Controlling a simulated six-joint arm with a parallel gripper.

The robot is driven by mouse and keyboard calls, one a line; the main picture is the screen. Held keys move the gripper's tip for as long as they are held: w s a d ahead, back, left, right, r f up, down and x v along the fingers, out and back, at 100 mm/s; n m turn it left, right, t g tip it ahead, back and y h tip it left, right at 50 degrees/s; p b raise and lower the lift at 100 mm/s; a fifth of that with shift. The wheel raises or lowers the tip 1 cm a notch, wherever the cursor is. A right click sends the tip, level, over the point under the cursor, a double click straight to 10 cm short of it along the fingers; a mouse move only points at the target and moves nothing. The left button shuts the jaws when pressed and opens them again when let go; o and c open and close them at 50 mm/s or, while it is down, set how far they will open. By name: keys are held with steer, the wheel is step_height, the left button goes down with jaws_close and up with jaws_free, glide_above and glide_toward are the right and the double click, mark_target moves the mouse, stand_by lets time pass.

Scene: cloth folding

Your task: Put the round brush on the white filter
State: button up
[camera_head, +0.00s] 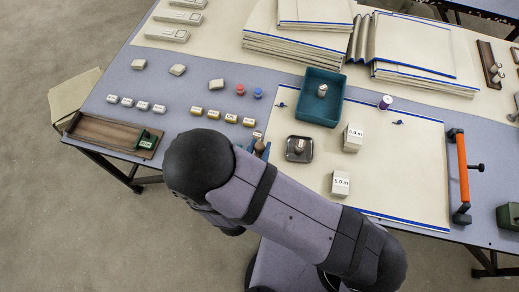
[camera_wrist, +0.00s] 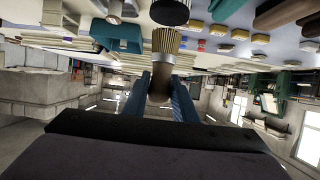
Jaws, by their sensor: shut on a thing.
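The round brush (camera_wrist: 165,42) has tan bristles, a metal collar and a brownish handle. In the wrist view my gripper (camera_wrist: 161,76) has its blue fingers shut on the brush handle, bristles pointing away from the gripper. In the head view my gripper (camera_head: 261,149) shows only as a sliver of blue beside my dark arm, which hides most of it and the brush. I cannot single out the white filter for sure in either view.
Pale labelled blocks (camera_head: 340,183) stand on the cream sheet (camera_head: 405,165). An orange-handled tool (camera_head: 462,168) lies right. In the wrist view a dark round thing (camera_wrist: 170,12) is beyond the bristles.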

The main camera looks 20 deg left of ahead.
steer(key=shift+f, duration=0.95)
steer(key=shift+f, duration=0.2)
steer(key=o, duration=1.1)
steer(key=shift+r, duration=0.1)
steer(key=shift+c, duration=0.2)
steer(key=shift+r, duration=0.25)
steer(key=shift+s, duration=0.3)
steer(key=b+v, duration=0.2)
steer(key=v, duration=0.9)
steer(key=shift+s+b, duration=0.15)
steer(key=shift+b, duration=0.15)
